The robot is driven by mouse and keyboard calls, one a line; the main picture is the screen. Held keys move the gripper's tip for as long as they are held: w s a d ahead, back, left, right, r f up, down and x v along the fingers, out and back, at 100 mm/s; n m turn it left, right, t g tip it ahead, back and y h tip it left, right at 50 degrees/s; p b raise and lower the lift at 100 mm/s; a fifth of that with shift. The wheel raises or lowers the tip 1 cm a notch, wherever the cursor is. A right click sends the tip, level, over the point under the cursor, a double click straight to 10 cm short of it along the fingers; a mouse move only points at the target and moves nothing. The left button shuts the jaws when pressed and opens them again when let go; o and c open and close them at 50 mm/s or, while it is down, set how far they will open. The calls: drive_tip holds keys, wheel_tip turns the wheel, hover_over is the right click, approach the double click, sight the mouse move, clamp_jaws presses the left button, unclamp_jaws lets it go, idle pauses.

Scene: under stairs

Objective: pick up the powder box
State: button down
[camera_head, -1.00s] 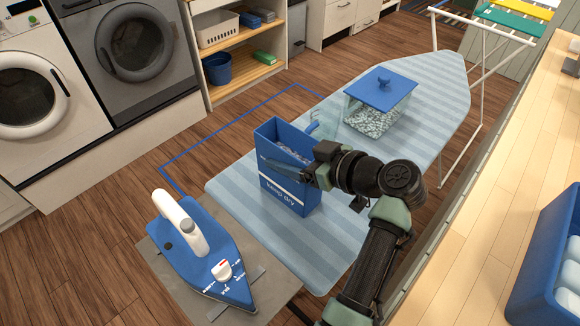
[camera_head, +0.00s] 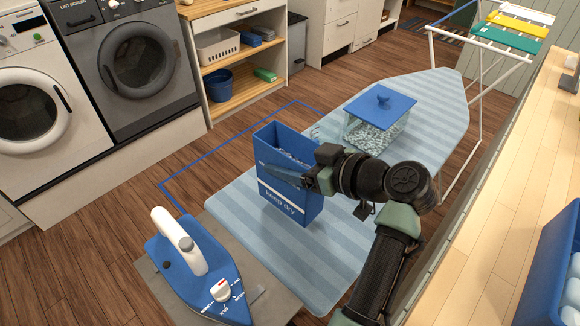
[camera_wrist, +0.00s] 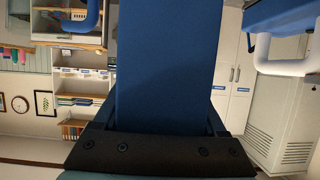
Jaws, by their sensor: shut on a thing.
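The powder box (camera_head: 284,201) is a tall blue open-topped carton with a white stripe and the words "keep dry". In the head view it stands upright over the near part of the striped ironing board (camera_head: 335,250); I cannot tell if its base touches the cloth. My gripper (camera_head: 290,176) reaches it from the right and is shut on its upper part. In the wrist view the box's blue side (camera_wrist: 168,65) fills the middle between the fingers. Pale contents show at the box's open top.
A clear container with a blue lid (camera_head: 378,120) stands behind the box on the board. A blue and white iron (camera_head: 200,270) rests on the grey plate at the front left. A wooden counter (camera_head: 500,200) with a blue bin (camera_head: 560,260) runs along the right.

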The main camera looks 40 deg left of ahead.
sight(290, 130)
drive_tip(key=shift+r, duration=3.4)
drive_tip(key=c, duration=0.5)
unclamp_jaws()
clamp_jaws()
